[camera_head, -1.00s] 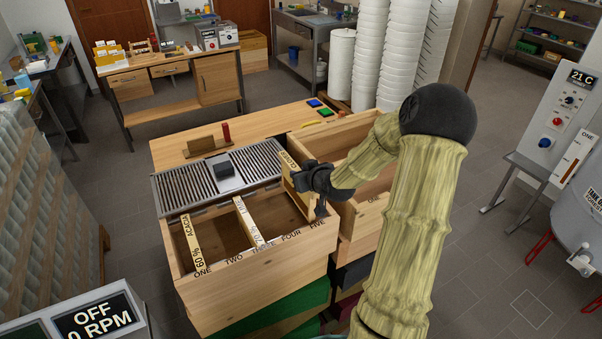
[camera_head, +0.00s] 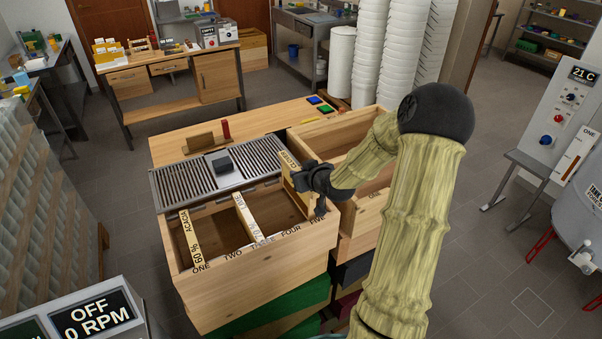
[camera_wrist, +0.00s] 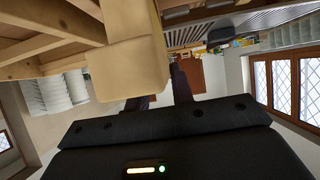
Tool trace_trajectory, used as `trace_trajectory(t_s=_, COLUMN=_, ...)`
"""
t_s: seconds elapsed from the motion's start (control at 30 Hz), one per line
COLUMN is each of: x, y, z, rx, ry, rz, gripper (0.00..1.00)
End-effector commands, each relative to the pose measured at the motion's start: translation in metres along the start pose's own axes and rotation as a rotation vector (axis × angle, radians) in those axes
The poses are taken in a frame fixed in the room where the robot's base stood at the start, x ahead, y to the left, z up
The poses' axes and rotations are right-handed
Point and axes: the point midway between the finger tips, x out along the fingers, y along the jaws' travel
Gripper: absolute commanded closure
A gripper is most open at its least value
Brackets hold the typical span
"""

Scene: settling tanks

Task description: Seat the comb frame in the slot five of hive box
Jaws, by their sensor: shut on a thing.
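The hive box (camera_head: 258,268) is a wooden box with slot labels ONE to FIVE along its front rim. One frame (camera_head: 190,240), marked 60 % and ACACIA, sits in it at slot one. Another frame (camera_head: 248,219) sits near slot three. My gripper (camera_head: 308,180) is shut on the comb frame (camera_head: 289,172), a wooden frame with a lettered top bar, at the box's right side near the slot five end. In the wrist view the comb frame (camera_wrist: 127,65) fills the upper middle, by the fingers (camera_wrist: 160,95). My gripper hides part of it, and its lower edge is not clear.
A second open wooden box (camera_head: 375,185) stands directly right of the hive box. A metal grille (camera_head: 187,184) with a dark block (camera_head: 222,165) lies behind the hive box. A wooden top (camera_head: 265,122) with a red cylinder (camera_head: 226,130) is further back.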

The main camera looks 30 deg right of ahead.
Motion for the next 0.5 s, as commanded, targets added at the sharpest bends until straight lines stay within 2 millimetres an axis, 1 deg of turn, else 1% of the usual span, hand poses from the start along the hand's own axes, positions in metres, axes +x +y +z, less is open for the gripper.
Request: trace_trajectory(t_s=0.5, x=0.0052, y=-0.0001, z=0.0081, rx=-0.001, ry=0.003, rz=0.000, gripper=1.00)
